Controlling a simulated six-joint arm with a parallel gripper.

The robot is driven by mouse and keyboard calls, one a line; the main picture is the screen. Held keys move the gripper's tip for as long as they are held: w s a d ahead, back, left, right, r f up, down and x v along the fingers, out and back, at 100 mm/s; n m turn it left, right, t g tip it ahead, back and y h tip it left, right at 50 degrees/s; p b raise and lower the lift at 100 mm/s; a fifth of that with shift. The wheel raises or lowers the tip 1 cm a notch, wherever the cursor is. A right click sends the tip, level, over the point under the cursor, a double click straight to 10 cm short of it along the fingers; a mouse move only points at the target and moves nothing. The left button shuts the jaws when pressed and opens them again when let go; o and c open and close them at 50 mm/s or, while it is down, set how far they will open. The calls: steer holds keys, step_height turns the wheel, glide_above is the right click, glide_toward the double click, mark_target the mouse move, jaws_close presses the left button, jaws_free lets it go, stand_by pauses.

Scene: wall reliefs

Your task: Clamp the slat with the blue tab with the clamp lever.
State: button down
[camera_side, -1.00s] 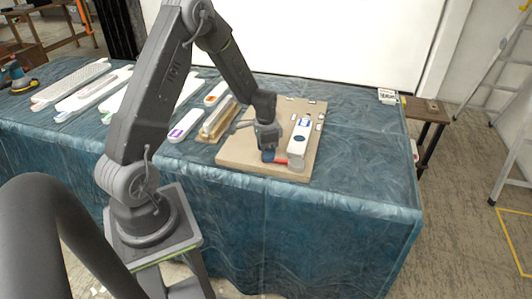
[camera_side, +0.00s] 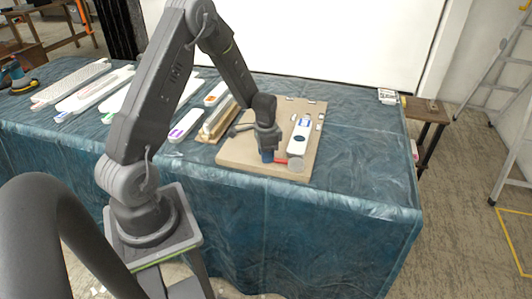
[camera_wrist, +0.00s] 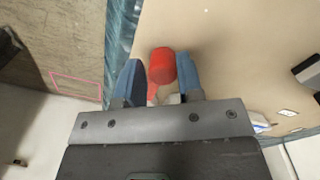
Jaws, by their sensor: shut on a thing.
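The slat with the blue tab (camera_side: 300,137) is white and lies on the right part of the tan board (camera_side: 238,155) in the side view. The red clamp lever (camera_side: 282,161) is beside a grey disc (camera_side: 296,165) at the slat's near end. My gripper (camera_side: 267,156) is low over the board, left of the slat. In the wrist view my gripper (camera_wrist: 160,78) has its blue fingers on either side of the lever's red end (camera_wrist: 162,63), and it is shut on it. I cannot tell whether the clamp presses on the slat.
Several other slats lie to the left on the blue-covered table, including one with a purple mark (camera_side: 185,125). A wooden rack (camera_side: 214,130) stands close to the board's left. A small white sign (camera_side: 388,96) stands at the back right.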

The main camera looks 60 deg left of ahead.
steer(key=shift+w, duration=0.1)
stand_by(0.7)
steer(key=shift+n, duration=0.4)
steer(key=shift+s+d+n, duration=0.25)
steer(key=shift+d+n, duration=0.2)
steer(key=shift+n, duration=0.15)
steer(key=shift+s+d+n, duration=0.25)
steer(key=shift+d+n, duration=0.2)
steer(key=shift+n, duration=0.15)
steer(key=d+n, duration=0.2)
steer(key=shift+s+n, duration=0.25)
steer(key=shift+n, duration=0.15)
steer(key=d+n, duration=0.1)
steer(key=n, duration=0.1)
steer(key=d+n, duration=0.2)
steer(key=shift+t, duration=0.3)
steer(key=d+n, duration=0.1)
steer(key=n, duration=0.1)
steer(key=w+d+n, duration=0.1)
steer(key=n, duration=0.1)
steer(key=shift+w+d, duration=0.1)
steer(key=shift+d, duration=0.15)
steer(key=shift+w+d+r+n, duration=0.1)
steer(key=shift+w+d+n, duration=0.45)
steer(key=shift+n, duration=0.5)
steer(key=shift+w+d+n, duration=0.4)
steer(key=shift+d+n, duration=0.15)
steer(key=shift+n, duration=0.5)
